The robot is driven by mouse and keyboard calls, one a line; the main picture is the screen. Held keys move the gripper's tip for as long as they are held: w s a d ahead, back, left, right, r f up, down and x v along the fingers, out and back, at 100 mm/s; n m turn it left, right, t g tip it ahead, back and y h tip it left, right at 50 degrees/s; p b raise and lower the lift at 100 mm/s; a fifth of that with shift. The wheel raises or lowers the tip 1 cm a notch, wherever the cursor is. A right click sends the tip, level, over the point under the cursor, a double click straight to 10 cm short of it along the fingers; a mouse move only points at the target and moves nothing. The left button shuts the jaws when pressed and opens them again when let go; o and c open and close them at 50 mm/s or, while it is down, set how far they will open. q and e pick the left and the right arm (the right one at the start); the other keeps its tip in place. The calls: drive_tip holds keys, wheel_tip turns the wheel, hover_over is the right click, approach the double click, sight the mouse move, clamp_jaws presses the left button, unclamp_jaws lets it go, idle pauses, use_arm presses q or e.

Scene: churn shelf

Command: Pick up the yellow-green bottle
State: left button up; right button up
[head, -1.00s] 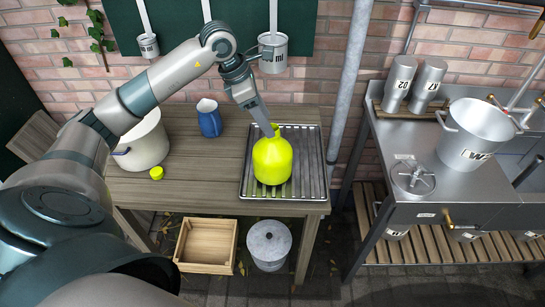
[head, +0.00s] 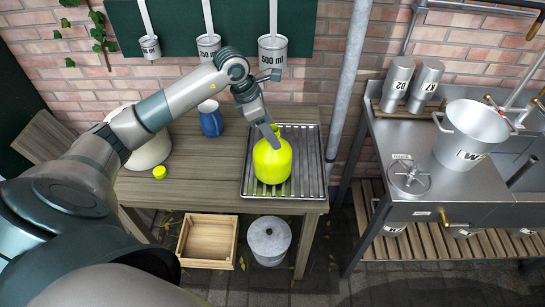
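The yellow-green bottle (head: 272,162) stands upright on the ribbed metal tray (head: 311,182) at the right end of the wooden table. My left gripper (head: 271,136) comes down from above and to the left, with its fingers at the top of the bottle. The fingers overlap the bottle's neck in the picture, and I cannot tell whether they are closed on it. The bottle's neck is mostly hidden behind the gripper. My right gripper is not in view.
On the wooden table (head: 205,185) are a blue jug (head: 211,120), a small yellow cap (head: 160,172) and a white pot (head: 151,153) partly behind my arm. Measuring ladles hang behind. A steel sink bench (head: 455,195) stands right, beyond a vertical pipe (head: 350,85).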

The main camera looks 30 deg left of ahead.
use_arm(q)
drive_tip(key=shift+c, duration=0.7)
clamp_jaws()
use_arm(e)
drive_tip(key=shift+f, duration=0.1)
use_arm(q)
drive_tip(key=shift+r+b, duration=0.4)
wheel_tip(320, 180, up, 3)
drive_tip(key=shift+r+b, duration=0.1)
drive_tip(key=shift+b, duration=0.75)
drive_tip(key=s+d+r+b, duration=0.3)
drive_tip(key=s+d+r, duration=0.4)
drive_tip(key=d, duration=0.2)
drive_tip(key=shift+d, duration=0.15)
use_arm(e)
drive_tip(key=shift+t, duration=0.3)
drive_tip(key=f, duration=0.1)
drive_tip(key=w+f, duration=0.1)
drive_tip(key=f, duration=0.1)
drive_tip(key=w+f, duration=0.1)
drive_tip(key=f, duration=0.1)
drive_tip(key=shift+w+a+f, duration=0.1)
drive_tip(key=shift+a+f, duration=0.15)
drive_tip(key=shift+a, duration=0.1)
